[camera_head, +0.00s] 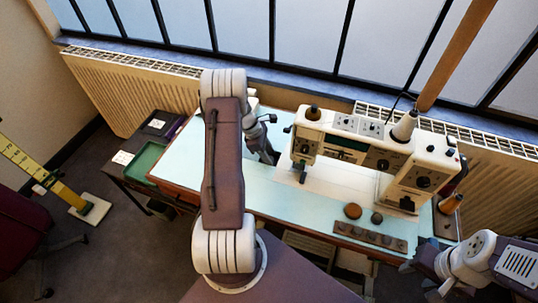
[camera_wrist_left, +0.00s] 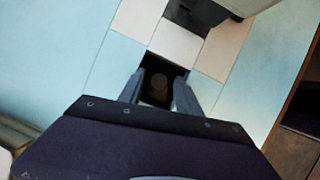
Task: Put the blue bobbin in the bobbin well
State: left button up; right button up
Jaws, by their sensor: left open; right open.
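In the left wrist view, a dark square opening, apparently the bobbin well (camera_wrist_left: 167,62), lies in the pale plates of the machine bed. A dim brownish round thing (camera_wrist_left: 158,83) shows inside it; I cannot tell whether this is the blue bobbin. My left gripper (camera_wrist_left: 160,90) is open, its two fingers over the opening on either side of the round thing. In the head view my left gripper (camera_head: 270,153) is beside the left end of the sewing machine (camera_head: 370,150), partly hidden by my arm. My right gripper (camera_head: 418,267) is open at the table's front right. No clearly blue bobbin shows.
A dark strip with several round pieces (camera_head: 370,236) lies at the table's front edge. A brown round piece (camera_head: 352,211) and a grey one (camera_head: 377,218) sit behind it. A green tray (camera_head: 144,160) is at the left. The pale blue tabletop (camera_head: 290,200) is clear at front centre.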

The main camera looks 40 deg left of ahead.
pick_arm(q)
jog(key=v, duration=0.9)
jog(key=shift+p, duration=0.4)
